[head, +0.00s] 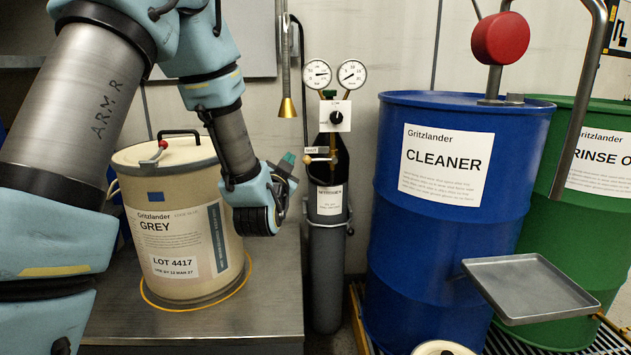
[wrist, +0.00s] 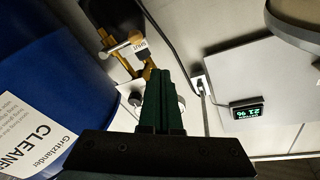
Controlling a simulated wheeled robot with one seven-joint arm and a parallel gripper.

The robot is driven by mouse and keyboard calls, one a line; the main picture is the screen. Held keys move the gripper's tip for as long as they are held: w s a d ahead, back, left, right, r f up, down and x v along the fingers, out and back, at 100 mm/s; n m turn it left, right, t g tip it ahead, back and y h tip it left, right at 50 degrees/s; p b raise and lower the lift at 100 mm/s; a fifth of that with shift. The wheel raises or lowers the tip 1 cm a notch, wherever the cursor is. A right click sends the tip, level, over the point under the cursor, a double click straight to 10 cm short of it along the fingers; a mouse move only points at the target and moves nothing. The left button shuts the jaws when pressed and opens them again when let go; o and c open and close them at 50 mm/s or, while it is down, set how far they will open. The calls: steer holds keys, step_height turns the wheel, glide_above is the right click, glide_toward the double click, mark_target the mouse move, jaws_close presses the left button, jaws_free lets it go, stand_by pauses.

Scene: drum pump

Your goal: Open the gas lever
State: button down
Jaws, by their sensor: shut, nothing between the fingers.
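The gas lever (head: 321,159) is a short, light-coloured handle on the brass valve of the grey nitrogen cylinder (head: 326,265), below two round gauges. In the head view it lies roughly level beside a small white tag. In the wrist view the lever (wrist: 121,46) shows at upper left as a pale bar on brass fittings. My gripper (head: 288,159) is just left of the lever in the head view, and its green fingers (wrist: 163,75) are together and hold nothing. They appear apart from the lever. The fingers partly cover the regulator in the wrist view.
A blue CLEANER drum (head: 400,230) stands right of the cylinder, with a metal tray (head: 530,287) in front of it. A cream GREY drum (head: 225,245) stands left on a steel bench. A brass funnel-shaped nozzle (head: 287,107) hangs above my gripper.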

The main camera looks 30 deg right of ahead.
mark_target(311, 159)
steer(key=s+d+f+m+t+h+b, duration=0.1)
steer(key=s+d+f+h+b, duration=0.1)
steer(key=s+d+b, duration=0.1)
steer(key=shift+s+d+f+t+h, duration=0.15)
steer(key=shift+s+d+t+h, duration=0.15)
steer(key=shift+d, duration=0.5)
steer(key=w+d+b, duration=0.1)
steer(key=w+d, duration=0.3)
steer(key=w, duration=0.4)
steer(key=shift+w, duration=0.25)
steer(key=shift+b, duration=0.3)
